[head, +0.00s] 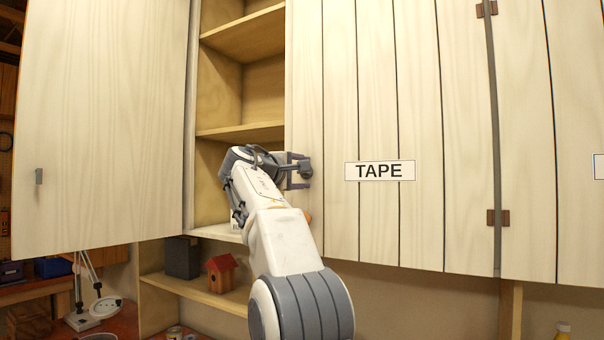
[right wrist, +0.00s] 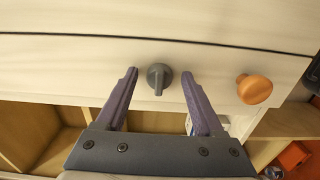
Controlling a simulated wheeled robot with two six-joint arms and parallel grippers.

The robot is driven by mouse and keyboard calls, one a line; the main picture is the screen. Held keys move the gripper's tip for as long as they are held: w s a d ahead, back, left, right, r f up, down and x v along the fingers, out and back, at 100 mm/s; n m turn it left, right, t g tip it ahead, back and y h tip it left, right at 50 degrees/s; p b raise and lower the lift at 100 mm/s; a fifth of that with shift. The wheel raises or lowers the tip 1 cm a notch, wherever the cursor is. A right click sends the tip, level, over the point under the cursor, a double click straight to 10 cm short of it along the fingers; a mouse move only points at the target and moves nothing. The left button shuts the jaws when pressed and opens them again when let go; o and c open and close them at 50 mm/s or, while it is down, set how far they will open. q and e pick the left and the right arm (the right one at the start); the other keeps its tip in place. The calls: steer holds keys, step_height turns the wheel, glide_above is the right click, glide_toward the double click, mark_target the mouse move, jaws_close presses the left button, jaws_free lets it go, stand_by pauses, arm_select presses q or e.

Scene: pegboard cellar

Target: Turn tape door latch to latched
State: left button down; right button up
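The tape door (head: 405,220) is a pale plank door with a TAPE label (head: 380,170), and it looks closed. Its latch (right wrist: 159,80) is a small dark grey knob with a raised bar, near the door's left edge in the head view. My right gripper (head: 299,170) is at the latch. In the right wrist view my right gripper (right wrist: 159,73) is open, with one finger on each side of the latch and a gap on both sides. A round orange-brown knob (right wrist: 254,90) sits beside the latch on the door. My left gripper is not in view.
A cabinet door (head: 105,120) stands open at the left, beside empty shelves (head: 240,131). A red birdhouse (head: 222,273) and a dark box (head: 182,258) stand on the lower shelf (head: 195,288). A lamp (head: 100,305) stands on the bench at lower left.

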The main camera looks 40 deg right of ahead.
steer(key=shift+a, duration=0.1)
steer(key=b+v, duration=0.4)
steer(key=v, duration=0.6)
steer(key=shift+a, duration=0.15)
